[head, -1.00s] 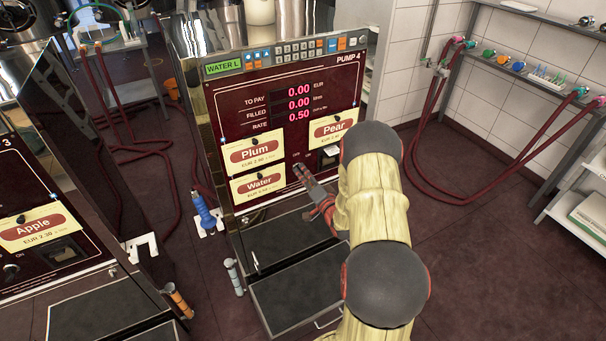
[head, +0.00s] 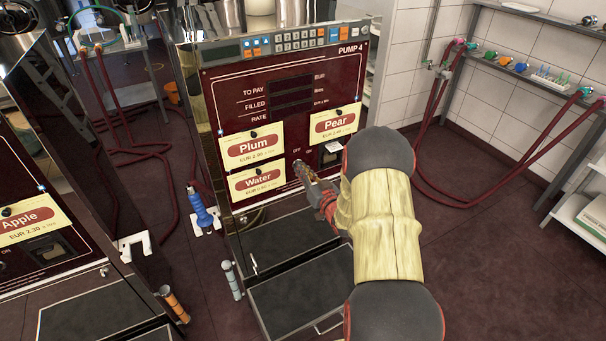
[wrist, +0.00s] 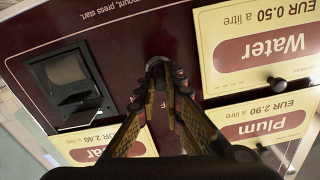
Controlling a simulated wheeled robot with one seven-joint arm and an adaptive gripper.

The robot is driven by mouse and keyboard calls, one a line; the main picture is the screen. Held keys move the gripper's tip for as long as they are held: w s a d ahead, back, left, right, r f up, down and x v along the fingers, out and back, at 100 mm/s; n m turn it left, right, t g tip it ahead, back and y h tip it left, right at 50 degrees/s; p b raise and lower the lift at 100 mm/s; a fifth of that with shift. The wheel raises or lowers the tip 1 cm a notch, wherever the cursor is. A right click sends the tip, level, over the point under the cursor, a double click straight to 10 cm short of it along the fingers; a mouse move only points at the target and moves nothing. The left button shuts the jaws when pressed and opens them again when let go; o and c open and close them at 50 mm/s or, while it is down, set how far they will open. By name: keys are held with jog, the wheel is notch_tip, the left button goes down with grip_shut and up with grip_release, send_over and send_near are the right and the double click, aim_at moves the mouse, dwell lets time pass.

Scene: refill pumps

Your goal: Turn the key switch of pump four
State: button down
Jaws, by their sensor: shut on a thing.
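Pump four (head: 290,100) stands ahead with a dark red front panel marked "PUMP 4". Its three display windows (head: 291,93) are dark. The key switch (wrist: 158,66) sits low in the middle of the panel, by the small OFF and ON marks in the head view. My gripper (head: 301,168) reaches it from the lower right. In the wrist view the fingertips (wrist: 160,70) are closed around the key switch from both sides and hide most of it. The angle of the key cannot be made out.
Plum (head: 254,147), Water (head: 258,181) and Pear (head: 335,123) cards hang around the switch. A slip printer (head: 331,153) is just right of it. Black trays (head: 290,243) jut out below. Another pump with an Apple card (head: 24,222) stands left. Red hoses hang at right.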

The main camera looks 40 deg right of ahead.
jog(key=shift+f+n+b, duration=0.15)
jog(key=shift+n+b, duration=0.5)
jog(key=shift+n, duration=0.45)
jog(key=c, duration=1.9)
grip_release()
jog(key=shift+v, duration=6.05)
